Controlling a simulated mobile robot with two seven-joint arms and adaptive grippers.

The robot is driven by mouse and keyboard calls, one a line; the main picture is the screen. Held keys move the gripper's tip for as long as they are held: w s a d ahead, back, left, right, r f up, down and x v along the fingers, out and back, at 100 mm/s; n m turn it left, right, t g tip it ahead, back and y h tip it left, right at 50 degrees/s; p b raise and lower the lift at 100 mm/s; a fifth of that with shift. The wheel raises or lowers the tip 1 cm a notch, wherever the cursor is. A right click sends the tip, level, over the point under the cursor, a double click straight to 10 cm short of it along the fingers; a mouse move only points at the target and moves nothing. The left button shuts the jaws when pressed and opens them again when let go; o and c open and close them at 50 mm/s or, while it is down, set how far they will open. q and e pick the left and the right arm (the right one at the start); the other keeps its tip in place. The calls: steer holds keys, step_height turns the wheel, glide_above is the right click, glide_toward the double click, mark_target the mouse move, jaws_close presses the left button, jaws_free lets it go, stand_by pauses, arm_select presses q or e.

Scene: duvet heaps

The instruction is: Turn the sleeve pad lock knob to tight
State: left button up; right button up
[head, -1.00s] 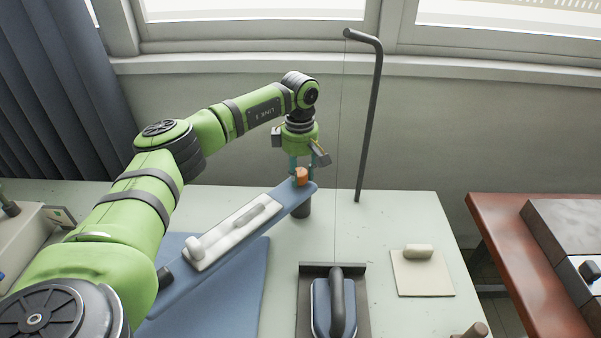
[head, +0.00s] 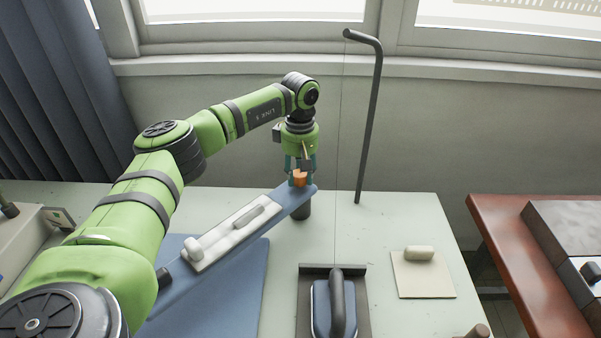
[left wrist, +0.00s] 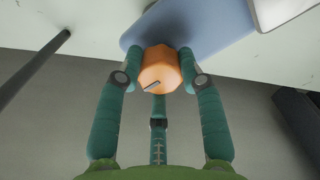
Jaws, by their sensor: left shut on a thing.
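The orange lock knob (head: 300,178) sits at the far end of the blue sleeve pad (head: 293,203), above a dark post. In the left wrist view the knob (left wrist: 160,70) is faceted and has a dark pointer line on its top face. My left gripper (head: 301,172) points down over the knob, and its teal fingers (left wrist: 160,72) are shut around the knob's sides. Markings for tight or loose are not visible. My right gripper is not in view.
A white board with a handle (head: 231,234) lies along the sleeve pad. An iron (head: 337,305) rests on a dark stand in front. A dark bent pole (head: 372,120) rises behind, right of my gripper. A beige block on a square (head: 424,284) lies at right.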

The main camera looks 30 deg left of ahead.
mark_target(297, 172)
arm_select(q)
steer(key=shift+a, duration=0.3)
steer(key=o, duration=1.1)
steer(key=shift+o, duration=0.2)
steer(key=shift+d+r, duration=0.1)
step_height(297, 172, up, 12)
